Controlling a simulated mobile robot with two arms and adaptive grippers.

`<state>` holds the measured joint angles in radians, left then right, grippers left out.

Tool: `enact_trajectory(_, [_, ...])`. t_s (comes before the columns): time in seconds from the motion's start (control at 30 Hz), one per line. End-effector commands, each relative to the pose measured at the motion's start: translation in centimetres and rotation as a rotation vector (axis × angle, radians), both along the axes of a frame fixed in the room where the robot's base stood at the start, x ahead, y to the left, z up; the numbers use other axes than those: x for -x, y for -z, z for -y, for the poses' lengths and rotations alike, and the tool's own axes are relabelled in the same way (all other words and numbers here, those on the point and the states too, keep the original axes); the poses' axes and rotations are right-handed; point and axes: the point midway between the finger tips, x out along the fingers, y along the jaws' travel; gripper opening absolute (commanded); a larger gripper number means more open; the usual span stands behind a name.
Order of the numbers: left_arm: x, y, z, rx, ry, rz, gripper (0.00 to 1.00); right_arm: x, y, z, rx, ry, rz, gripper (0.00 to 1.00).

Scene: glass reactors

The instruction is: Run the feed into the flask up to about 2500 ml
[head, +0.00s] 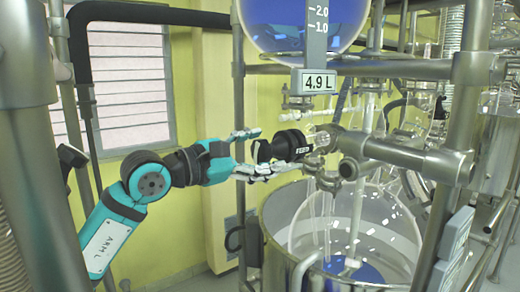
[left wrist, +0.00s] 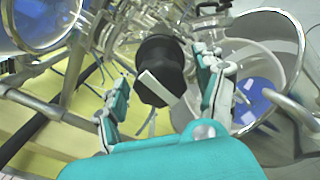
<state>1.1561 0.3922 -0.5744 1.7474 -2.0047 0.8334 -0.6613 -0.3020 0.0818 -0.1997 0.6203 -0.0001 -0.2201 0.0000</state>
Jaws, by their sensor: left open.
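The black feed knob (head: 285,147), marked FEED, sticks out to the left of the glass fittings. My left gripper (head: 272,150) is open, with one finger above and one below the knob. In the left wrist view the knob (left wrist: 162,58) shows a slanted white bar on its face and lies between the spread fingers (left wrist: 163,78); no firm contact is visible. The round glass flask (head: 325,215) holds some blue liquid (head: 358,270) at its bottom. The feed vessel (head: 290,38) above holds blue liquid, and its display (head: 314,81) reads 4.9 L. My right gripper is out of view.
An open metal bath (head: 277,240) surrounds the flask. Steel posts (head: 238,100) and a horizontal clamp bar (head: 410,157) stand close to the knob. Glass tubing crowds the right side. The space left of the knob, before the yellow wall (head: 180,115), holds my arm.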

Motion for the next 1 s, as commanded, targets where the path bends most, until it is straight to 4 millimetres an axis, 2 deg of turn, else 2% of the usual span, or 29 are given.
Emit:
enact_trajectory(0.07, [0.0,0.0,0.0,0.0,0.0,0.0,0.71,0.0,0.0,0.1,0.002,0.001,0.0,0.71])
enact_trajectory(0.5, [0.0,0.0,0.0,0.001,0.0,-0.001,0.14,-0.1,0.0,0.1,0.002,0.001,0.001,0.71])
enact_trajectory(0.77, [0.0,0.0,0.0,0.015,0.001,-0.019,0.14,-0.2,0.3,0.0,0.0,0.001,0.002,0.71])
enact_trajectory(1.0, [0.0,0.2,-0.1,0.083,0.0,-0.112,0.14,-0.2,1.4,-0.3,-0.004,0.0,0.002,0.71])
